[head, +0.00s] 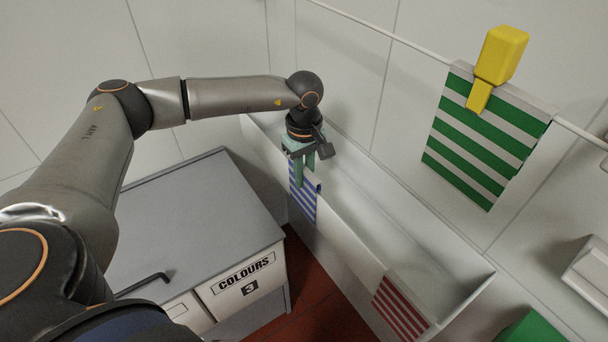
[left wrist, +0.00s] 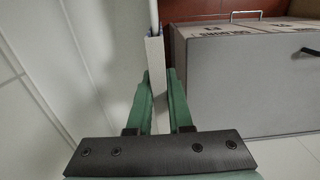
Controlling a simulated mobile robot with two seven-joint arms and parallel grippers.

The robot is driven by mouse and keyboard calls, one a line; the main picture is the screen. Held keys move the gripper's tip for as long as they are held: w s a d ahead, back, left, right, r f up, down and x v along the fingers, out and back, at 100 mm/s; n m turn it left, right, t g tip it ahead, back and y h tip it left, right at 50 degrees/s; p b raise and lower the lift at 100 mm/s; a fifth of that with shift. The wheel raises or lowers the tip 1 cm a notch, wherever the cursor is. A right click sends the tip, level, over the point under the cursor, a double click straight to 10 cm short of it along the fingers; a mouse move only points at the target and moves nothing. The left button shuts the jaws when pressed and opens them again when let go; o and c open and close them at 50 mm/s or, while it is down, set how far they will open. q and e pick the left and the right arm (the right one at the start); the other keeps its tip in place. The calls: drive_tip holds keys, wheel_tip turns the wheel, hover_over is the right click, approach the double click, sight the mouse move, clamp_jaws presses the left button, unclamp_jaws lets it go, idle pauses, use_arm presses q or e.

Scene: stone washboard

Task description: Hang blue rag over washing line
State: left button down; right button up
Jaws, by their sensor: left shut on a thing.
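The blue-and-white striped rag (head: 303,203) hangs over the near wall of the white trough. My left gripper (head: 306,178) points down over that wall, with its green fingers at the rag's top. In the left wrist view, the fingers (left wrist: 160,95) are on either side of the rag's pale top fold (left wrist: 154,75), shut on it; a little blue shows at its edges. The rag still appears to lie on the wall. The washing line (head: 413,46) is a thin white line running across the upper right, above the trough. My right gripper is not in view.
A green-striped rag (head: 478,150) hangs on the line under a yellow peg (head: 497,65). A red-striped rag (head: 398,306) lies over the trough (head: 352,250) nearer the camera. A grey-topped cabinet (head: 190,215) marked COLOURS stands left. The line left of the green rag is bare.

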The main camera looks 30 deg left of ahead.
use_arm(q)
drive_tip(key=shift+r+p, duration=0.9)
drive_tip(key=shift+r, duration=0.5)
drive_tip(key=shift+r+p, duration=0.45)
drive_tip(key=shift+r, duration=0.2)
drive_tip(key=shift+r+p, duration=0.45)
drive_tip(key=shift+r, duration=0.15)
drive_tip(key=shift+r+p, duration=0.45)
drive_tip(key=shift+r, duration=0.2)
drive_tip(key=shift+r+p, duration=0.5)
drive_tip(key=shift+r, duration=0.2)
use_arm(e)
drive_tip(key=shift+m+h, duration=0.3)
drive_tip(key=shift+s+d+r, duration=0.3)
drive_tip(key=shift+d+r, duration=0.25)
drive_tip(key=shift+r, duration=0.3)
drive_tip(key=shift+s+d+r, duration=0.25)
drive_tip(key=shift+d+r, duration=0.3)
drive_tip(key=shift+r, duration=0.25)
use_arm(q)
drive_tip(key=shift+s, duration=0.1)
drive_tip(key=s+a, duration=0.3)
drive_tip(key=s, duration=0.4)
drive_tip(key=shift+s+p, duration=0.15)
drive_tip(key=shift+p, duration=0.3)
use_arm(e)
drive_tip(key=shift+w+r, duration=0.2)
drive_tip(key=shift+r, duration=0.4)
